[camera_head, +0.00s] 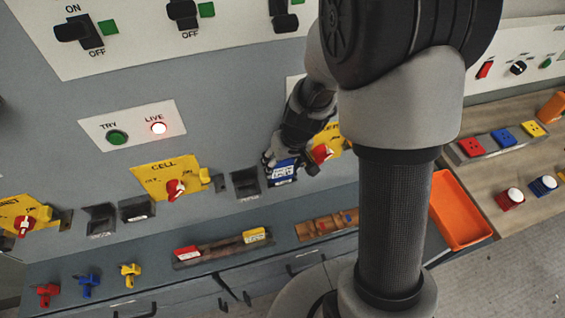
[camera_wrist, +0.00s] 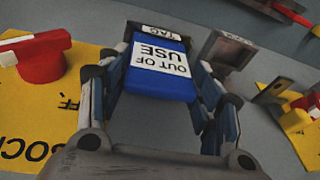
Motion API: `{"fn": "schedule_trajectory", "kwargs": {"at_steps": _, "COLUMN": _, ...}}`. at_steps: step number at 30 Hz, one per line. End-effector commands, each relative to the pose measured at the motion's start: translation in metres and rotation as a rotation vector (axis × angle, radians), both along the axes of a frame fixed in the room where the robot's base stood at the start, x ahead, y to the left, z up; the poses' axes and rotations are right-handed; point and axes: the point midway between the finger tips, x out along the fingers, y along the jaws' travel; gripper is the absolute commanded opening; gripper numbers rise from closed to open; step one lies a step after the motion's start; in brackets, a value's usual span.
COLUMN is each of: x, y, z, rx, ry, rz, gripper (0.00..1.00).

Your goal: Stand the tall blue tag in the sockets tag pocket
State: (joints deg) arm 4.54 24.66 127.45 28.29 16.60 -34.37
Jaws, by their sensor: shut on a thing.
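My gripper (camera_head: 279,163) is shut on the blue tag (camera_head: 284,168), marked OUT OF USE. The tag also shows between the fingers in the wrist view (camera_wrist: 160,75), which is upside down. At the tag's lower end is a dark pocket with a white TAG label (camera_wrist: 161,33). The tag stands upright at the mouth of this pocket; how deep it sits in it, I cannot tell. The yellow sockets plate (camera_wrist: 30,125) with a red rotary switch (camera_wrist: 40,58) is beside my gripper. In the head view my arm partly hides that plate (camera_head: 333,135).
Another dark pocket (camera_head: 245,182) is just left of the tag. The yellow CELL plate (camera_head: 160,172) is further left. Below are a rail with red and yellow tags (camera_head: 222,243) and a wooden block (camera_head: 320,228). An orange tray (camera_head: 456,212) is at right.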

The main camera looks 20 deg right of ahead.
Motion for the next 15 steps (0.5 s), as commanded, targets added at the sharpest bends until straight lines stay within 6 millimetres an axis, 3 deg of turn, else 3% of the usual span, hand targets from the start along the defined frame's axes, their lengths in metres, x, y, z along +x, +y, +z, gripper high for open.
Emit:
{"fn": "schedule_trajectory", "kwargs": {"at_steps": 4, "x": 0.0000, "y": 0.0000, "z": -0.0045, "rx": 0.000, "ry": 0.000, "rz": 0.000, "gripper": 0.43}}
{"fn": "schedule_trajectory", "kwargs": {"at_steps": 5, "x": -0.0001, "y": 0.0000, "z": -0.0033, "rx": 0.000, "ry": 0.000, "rz": -0.001, "gripper": 0.61}}
{"fn": "schedule_trajectory", "kwargs": {"at_steps": 15, "x": -0.0001, "y": 0.0000, "z": -0.0027, "rx": 0.000, "ry": 0.000, "rz": 0.000, "gripper": 0.80}}
